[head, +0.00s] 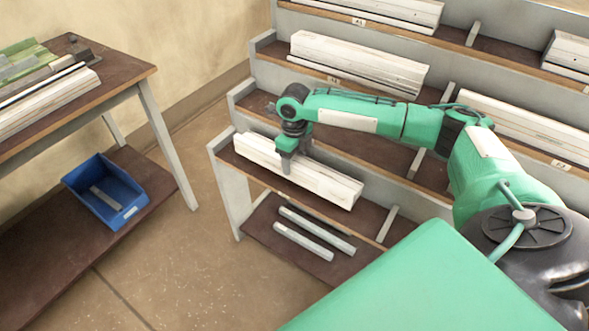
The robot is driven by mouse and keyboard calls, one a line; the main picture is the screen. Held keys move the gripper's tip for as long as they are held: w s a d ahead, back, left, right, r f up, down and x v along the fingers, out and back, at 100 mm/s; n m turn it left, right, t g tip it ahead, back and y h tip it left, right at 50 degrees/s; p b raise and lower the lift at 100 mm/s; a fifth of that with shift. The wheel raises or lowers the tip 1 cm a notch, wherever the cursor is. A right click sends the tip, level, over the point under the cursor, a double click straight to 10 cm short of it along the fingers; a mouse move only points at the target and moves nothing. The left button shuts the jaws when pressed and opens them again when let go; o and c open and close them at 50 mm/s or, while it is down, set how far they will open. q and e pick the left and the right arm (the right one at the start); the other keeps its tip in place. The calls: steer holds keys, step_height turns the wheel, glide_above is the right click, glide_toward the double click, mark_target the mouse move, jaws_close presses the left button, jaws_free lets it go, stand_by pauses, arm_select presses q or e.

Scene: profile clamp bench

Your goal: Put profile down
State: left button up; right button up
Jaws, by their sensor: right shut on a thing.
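A long white profile (325,184) lies along the lowest full shelf (378,222) of the stepped rack, at its left end. My right gripper (287,168) reaches down onto this profile from above, left of its middle, and is shut on it. The profile appears to rest on the shelf, though its underside is hidden. The fingertips are partly hidden against the profile. My left gripper is not in the picture.
More white profiles (362,66) lie on the higher shelves. Two grey bars (303,241) lie on the low board underneath. A bench (128,72) with profiles stands at left, with a blue bin (88,208) on its lower shelf. The floor between is clear.

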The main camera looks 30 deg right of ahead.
step_height(320, 180, down, 4)
steer(key=shift+f, duration=0.2)
steer(key=o, duration=1)
steer(key=shift+f, duration=0.1)
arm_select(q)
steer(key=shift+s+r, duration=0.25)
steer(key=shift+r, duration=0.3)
arm_select(e)
steer(key=shift+o, duration=0.2)
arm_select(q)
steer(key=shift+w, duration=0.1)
